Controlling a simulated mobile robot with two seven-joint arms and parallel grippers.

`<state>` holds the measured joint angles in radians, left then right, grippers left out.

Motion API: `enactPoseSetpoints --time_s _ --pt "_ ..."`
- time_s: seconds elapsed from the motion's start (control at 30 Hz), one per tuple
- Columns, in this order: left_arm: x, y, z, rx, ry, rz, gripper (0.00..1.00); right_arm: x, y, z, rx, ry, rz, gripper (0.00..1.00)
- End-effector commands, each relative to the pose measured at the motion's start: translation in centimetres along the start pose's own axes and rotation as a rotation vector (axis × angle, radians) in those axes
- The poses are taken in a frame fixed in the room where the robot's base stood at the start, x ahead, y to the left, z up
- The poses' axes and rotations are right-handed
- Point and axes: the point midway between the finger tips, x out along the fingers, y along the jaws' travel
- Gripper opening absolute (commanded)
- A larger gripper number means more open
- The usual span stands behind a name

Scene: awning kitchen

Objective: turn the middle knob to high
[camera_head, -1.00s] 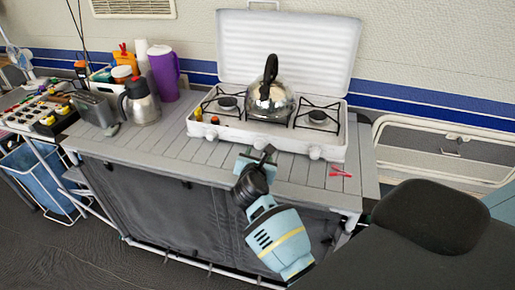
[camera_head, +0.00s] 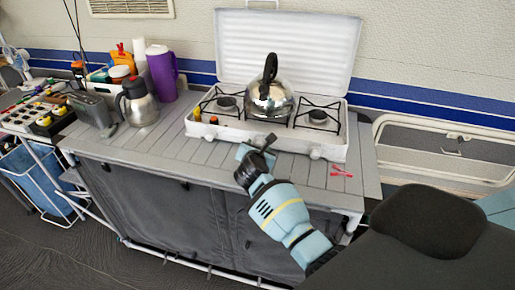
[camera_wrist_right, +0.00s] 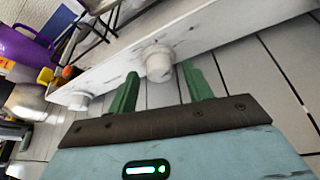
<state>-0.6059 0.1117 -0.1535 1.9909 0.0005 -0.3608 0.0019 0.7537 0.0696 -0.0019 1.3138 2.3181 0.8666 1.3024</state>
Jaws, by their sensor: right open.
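The white camp stove (camera_head: 225,131) stands on the grey slatted counter with its lid raised. Its front panel carries round white knobs. The middle knob (camera_wrist_right: 158,64) shows in the right wrist view, just ahead of my fingers and roughly centred between their tips. In the head view my right gripper (camera_head: 258,148) hides most of it. In the right wrist view this gripper (camera_wrist_right: 160,70) is open, with two green fingers and nothing held. Whether the fingers touch the knob I cannot tell. The left knob (camera_wrist_right: 78,101) and right knob (camera_head: 316,154) sit to either side. My left gripper is out of view.
A steel kettle (camera_head: 269,97) sits on the stove. Red pegs (camera_head: 341,171) lie on the counter (camera_head: 170,146) to the right. A steel jug (camera_head: 140,104) and purple pitcher (camera_head: 162,72) stand left.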

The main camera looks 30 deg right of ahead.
Motion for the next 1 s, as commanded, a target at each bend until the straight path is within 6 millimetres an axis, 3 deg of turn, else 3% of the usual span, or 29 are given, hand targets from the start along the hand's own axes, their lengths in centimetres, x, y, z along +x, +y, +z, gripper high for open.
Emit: enactPoseSetpoints --time_s 0.37,0.7,1.0 --pt "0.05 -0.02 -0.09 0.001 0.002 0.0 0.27 0.49 0.04 0.06 0.0 0.0 0.001 0.5" --pt "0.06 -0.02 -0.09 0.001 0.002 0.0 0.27 0.47 0.04 0.05 0.0 0.0 0.001 0.06" --pt "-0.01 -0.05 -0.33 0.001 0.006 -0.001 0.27 0.43 0.16 0.08 -0.036 0.002 -0.014 0.06"
